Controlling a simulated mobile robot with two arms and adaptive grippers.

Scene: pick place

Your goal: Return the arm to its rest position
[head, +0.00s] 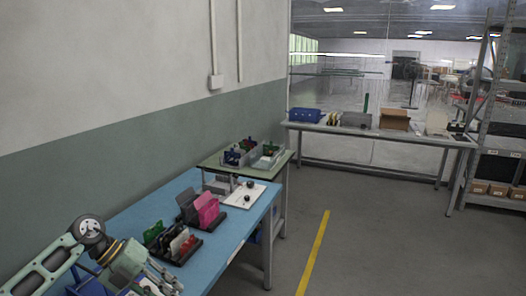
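My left arm comes in at the bottom left corner, over the near end of the blue table (222,234). Its jointed wrist bends down toward the right. My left gripper (160,279) is at the bottom edge of the view, with thin grey finger parts showing. It is partly cut off, so I cannot tell whether it is open or holds anything. My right arm and gripper are out of view.
On the blue table stand a black rack (175,245) with green, red and white pieces, a pink holder (207,211) and a white board (243,195). A green-topped table (211,160) with bins stands behind. The wall is left; open floor (370,235) is right.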

